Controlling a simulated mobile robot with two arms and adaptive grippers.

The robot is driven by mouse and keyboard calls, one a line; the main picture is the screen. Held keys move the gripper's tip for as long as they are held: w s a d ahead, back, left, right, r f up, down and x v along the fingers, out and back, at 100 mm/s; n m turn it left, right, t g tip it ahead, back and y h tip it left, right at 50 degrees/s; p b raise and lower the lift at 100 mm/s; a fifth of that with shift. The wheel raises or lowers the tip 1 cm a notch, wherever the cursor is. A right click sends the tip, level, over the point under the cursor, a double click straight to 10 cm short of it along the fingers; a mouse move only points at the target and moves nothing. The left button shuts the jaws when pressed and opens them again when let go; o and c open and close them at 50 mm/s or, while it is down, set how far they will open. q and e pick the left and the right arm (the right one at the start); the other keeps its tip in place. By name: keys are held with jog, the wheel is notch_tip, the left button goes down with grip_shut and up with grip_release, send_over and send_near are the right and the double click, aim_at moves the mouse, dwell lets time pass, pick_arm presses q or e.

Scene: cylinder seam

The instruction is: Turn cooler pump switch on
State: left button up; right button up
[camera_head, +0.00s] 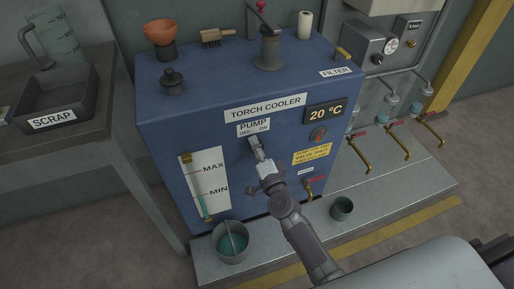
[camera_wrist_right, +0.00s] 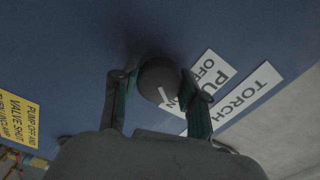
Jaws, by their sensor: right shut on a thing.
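The torch cooler (camera_head: 160,120) is a blue box with a PUMP label (camera_head: 253,128) marked OFF and ON. My right gripper (camera_head: 257,150) is at the pump switch just below this label and hides most of it in the head view. In the right wrist view the pump switch (camera_wrist_right: 158,80) is a dark round knob with a white line. The line slants down to the right, toward the partly covered label. My right gripper (camera_wrist_right: 160,88) is shut on the knob, one finger on each side. My left gripper is out of view.
A temperature display (camera_head: 325,114) reads 20 °C, above a round dark red button or lamp (camera_head: 318,134). A yellow warning label (camera_head: 312,154) and a red-handled valve (camera_head: 314,181) are right of my gripper. A bucket (camera_head: 230,242) and a small cup (camera_head: 341,208) stand in front.

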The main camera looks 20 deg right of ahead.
dwell(0.5)
jog(key=o, duration=1.2)
jog(key=shift+c, duration=0.2)
jog(key=shift+s, duration=0.1)
jog(key=s, duration=1.1)
jog(key=shift+s+d, duration=0.2)
jog(key=shift+s, duration=0.2)
